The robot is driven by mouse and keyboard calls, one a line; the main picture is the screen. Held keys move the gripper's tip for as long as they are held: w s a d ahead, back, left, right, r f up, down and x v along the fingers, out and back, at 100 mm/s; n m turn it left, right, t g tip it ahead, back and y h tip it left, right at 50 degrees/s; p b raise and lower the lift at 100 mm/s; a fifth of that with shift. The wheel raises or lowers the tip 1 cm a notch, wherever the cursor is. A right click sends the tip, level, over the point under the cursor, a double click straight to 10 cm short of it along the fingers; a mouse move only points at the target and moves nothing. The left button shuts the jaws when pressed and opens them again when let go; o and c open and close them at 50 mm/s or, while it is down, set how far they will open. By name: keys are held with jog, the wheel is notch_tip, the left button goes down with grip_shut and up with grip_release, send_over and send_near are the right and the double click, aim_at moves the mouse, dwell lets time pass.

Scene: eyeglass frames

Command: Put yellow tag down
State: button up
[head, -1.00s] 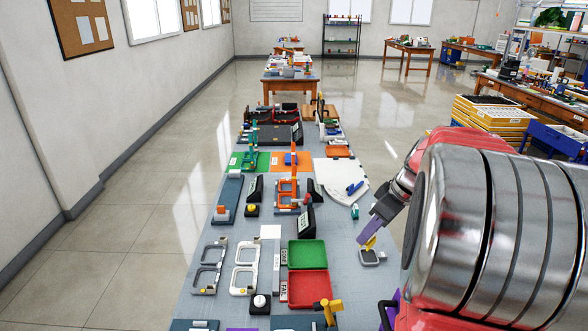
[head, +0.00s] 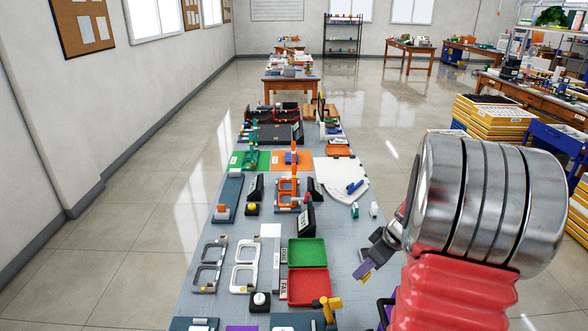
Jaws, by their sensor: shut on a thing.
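My gripper (head: 364,268) is near the right edge of the long grey table (head: 225,305), to the right of the red tray (head: 308,286). Its purple finger is pointed down and left. A small bit of yellow, which looks like the yellow tag (head: 367,276), shows at the fingertips, and the gripper is shut on it. Most of the tag is hidden by the fingers. Whether it touches the table I cannot tell. The small grey square holder seen earlier is hidden behind my gripper.
A green tray (head: 307,252) adjoins the red one. A yellow-handled object (head: 328,305) stands at the near right. Two frames, grey (head: 209,265) and white (head: 245,265), lie at left. A small white item (head: 374,210) stands at the right edge.

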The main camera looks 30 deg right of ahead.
aim_at(368, 277)
jog(key=shift+f, duration=3.1)
jog(key=shift+f, duration=0.15)
jog(key=shift+f, duration=1.75)
jog(key=o, duration=1)
